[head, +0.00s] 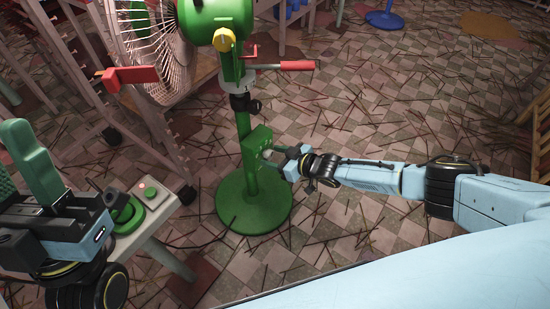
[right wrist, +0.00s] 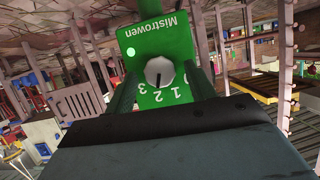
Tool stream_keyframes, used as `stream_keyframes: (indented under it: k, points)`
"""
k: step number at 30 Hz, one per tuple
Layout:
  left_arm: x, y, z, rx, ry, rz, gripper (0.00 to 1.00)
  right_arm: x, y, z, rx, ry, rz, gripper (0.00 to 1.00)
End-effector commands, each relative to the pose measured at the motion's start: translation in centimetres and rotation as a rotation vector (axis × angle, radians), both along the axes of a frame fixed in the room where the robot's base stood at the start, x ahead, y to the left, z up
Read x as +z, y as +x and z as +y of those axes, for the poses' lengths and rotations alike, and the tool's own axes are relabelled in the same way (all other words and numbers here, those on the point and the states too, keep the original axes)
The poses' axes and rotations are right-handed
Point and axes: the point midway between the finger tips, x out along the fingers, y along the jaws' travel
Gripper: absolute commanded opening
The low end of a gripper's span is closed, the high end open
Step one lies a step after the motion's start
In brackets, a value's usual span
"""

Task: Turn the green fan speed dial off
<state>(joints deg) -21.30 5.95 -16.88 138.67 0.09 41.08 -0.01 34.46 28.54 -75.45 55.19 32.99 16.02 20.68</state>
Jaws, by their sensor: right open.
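The green fan (head: 248,170) stands on a round green base. Its green control box (head: 257,140) is on the pole, facing my right gripper. In the right wrist view the box's panel (right wrist: 150,40) reads "Mistrowen" upside down. The pale round speed dial (right wrist: 159,72) is on it, with the numbers 1, 2 and 3 below. My right gripper (head: 274,158) is at the box. Its open fingers (right wrist: 163,85) stand on either side of the dial; contact cannot be told. My left gripper (head: 105,200) is at the lower left, away from the dial; its jaws are unclear.
The caged fan head (head: 150,45) and a red handle (head: 297,66) are above the control box. Thin sticks litter the tiled floor.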

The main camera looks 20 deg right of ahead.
Motion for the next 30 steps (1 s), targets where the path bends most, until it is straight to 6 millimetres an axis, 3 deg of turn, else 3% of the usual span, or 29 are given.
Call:
stream_keyframes:
  k: [8,19,30]
  points:
    - [0.03,-0.12,0.03,0.0,-0.003,-0.009,0.36,-0.02,0.06,0.07,0.0,0.0,0.0,0.55]
    - [0.02,-0.09,0.01,0.0,-0.002,-0.007,0.36,-0.04,0.04,0.07,0.0,0.0,0.0,0.1]
    - [0.15,0.79,-0.18,0.001,0.017,0.06,0.36,-0.01,-0.11,0.17,-0.001,-0.052,-0.04,0.1]
